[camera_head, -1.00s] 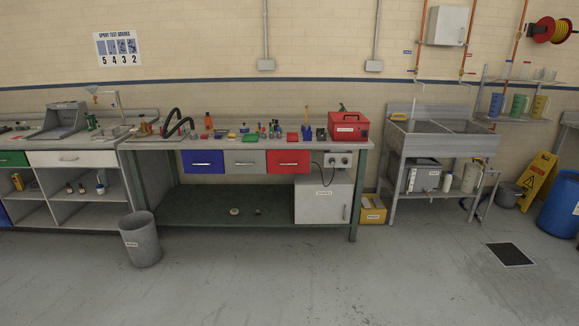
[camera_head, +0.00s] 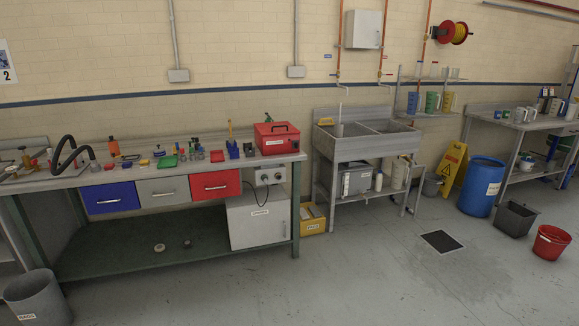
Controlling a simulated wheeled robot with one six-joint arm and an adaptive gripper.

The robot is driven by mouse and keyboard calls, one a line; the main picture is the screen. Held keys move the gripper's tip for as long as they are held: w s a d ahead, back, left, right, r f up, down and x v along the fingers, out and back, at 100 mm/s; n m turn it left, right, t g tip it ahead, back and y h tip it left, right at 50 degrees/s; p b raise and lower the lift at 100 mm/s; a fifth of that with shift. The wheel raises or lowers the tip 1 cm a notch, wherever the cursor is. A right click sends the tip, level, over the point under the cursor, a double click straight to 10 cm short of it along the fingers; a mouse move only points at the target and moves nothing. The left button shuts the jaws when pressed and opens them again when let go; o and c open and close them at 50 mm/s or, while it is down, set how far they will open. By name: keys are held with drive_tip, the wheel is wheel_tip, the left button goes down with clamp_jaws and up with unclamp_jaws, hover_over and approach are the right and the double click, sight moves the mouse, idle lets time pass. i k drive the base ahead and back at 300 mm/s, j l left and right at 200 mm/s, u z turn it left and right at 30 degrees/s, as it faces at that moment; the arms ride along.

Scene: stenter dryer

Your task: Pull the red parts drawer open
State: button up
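The red parts drawer (camera_head: 215,185) is under the workbench top, the rightmost in a row of three. It is shut, and a light handle bar shows on its front. A grey drawer (camera_head: 162,192) and a blue drawer (camera_head: 109,198) sit to its left, both shut. The workbench (camera_head: 130,172) stands against the wall at the left of the view. My gripper is not in view.
A white cabinet (camera_head: 258,222) stands under the bench, right of the red drawer. A grey bin (camera_head: 36,298) stands at the front left. A sink (camera_head: 365,140), blue barrel (camera_head: 482,187) and red bucket (camera_head: 550,242) are to the right. The floor before the bench is clear.

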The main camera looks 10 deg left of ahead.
sight(207, 186)
drive_tip(key=i+j, duration=0.3)
drive_tip(key=i, duration=0.15)
drive_tip(key=i+j, duration=0.25)
drive_tip(key=i, duration=0.2)
drive_tip(key=i+j+u, duration=0.1)
drive_tip(key=i+j, duration=0.2)
drive_tip(key=i, duration=0.15)
drive_tip(key=i+j, duration=0.25)
drive_tip(key=i, duration=0.2)
drive_tip(key=i+j, duration=0.2)
drive_tip(key=i, duration=0.25)
drive_tip(key=i+j+u, duration=0.1)
drive_tip(key=i+j, duration=0.15)
drive_tip(key=i, duration=0.2)
drive_tip(key=i+j, duration=0.2)
drive_tip(key=i, duration=0.25)
